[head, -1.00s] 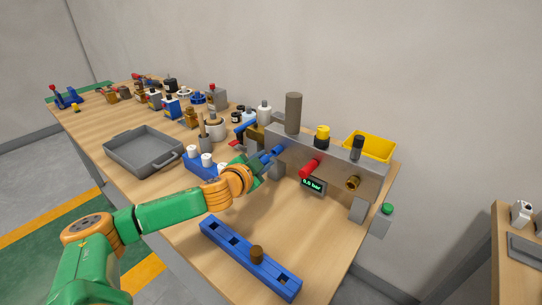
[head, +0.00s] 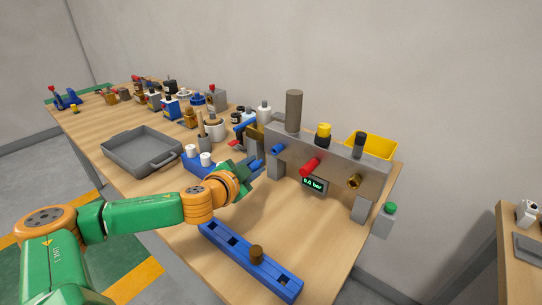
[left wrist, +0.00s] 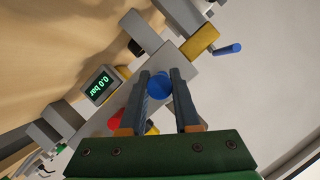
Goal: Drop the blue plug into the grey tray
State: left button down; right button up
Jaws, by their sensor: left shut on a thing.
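The blue plug (left wrist: 159,86) shows between the two fingers of my left gripper (left wrist: 160,80) in the left wrist view, with its round end towards the camera. In the head view my left gripper (head: 256,167) is shut on it, just left of the metal manifold block (head: 330,160); the fingers largely hide the plug there. A short blue stub (head: 278,149) sticks out of the block's left end, apart from the gripper. The grey tray (head: 122,158) lies on the table to the left, and its visible floor is empty. My right gripper is not in view.
A blue rack with white pegs (head: 205,159) stands between gripper and tray. A long blue rail (head: 232,248) with a brown knob lies in front. A red plug (head: 310,167) and a gauge reading 0.0 bar (head: 315,184) are on the block. Several bottles stand behind.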

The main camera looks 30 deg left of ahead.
aim_at(141, 141)
jog(key=u, duration=2.1)
jog(key=i+j+z, duration=0.35)
jog(key=j+z, duration=0.35)
jog(key=i+l, duration=0.05)
